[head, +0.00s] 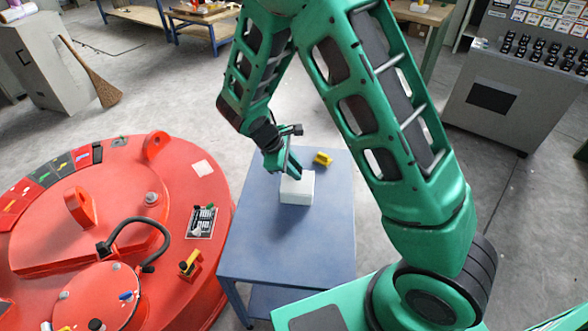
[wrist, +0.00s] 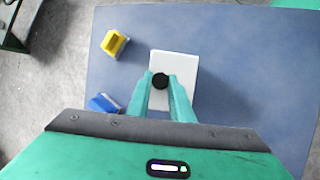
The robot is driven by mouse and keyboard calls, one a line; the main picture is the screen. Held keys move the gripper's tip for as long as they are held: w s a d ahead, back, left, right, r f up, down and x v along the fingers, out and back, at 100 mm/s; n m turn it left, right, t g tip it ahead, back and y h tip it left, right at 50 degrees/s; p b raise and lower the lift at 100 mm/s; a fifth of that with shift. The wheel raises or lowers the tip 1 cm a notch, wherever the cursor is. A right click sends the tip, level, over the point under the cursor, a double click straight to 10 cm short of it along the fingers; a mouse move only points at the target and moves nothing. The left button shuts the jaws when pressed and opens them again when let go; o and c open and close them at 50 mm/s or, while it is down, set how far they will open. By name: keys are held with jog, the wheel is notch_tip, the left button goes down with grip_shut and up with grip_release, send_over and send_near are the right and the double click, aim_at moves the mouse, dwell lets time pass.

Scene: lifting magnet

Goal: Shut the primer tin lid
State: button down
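A white, box-shaped block (head: 298,190), which may be the primer tin, stands on the blue table. In the wrist view the white block (wrist: 184,65) is seen from above, with a round black knob (wrist: 160,81) near its left edge. I cannot make out an open lid or hinge. My gripper (head: 290,174) points down at the block. In the wrist view my gripper's fingers (wrist: 160,79) lie on both sides of the knob, very close to it. I cannot tell whether they touch it.
A yellow block-like item (head: 322,159) lies on the blue table (head: 315,245); a blue one (wrist: 103,103) shows in the wrist view. A large red round magnet (head: 215,215) stands left of the table. The table's front is clear. A grey cabinet (head: 500,100) stands back right.

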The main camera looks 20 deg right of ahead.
jog(key=shift+w+d+f+g+y, duration=0.25)
jog(key=shift+w+f+g+y, duration=0.2)
jog(key=shift+g, duration=0.15)
jog(key=shift+w+d+f+n+g+y, duration=0.15)
jog(key=shift+w+f+n+g+y, duration=0.2)
jog(key=shift+g, duration=0.45)
jog(key=c, duration=1.6)
grip_release()
jog(key=v, duration=1)
jog(key=shift+r, duration=0.3)
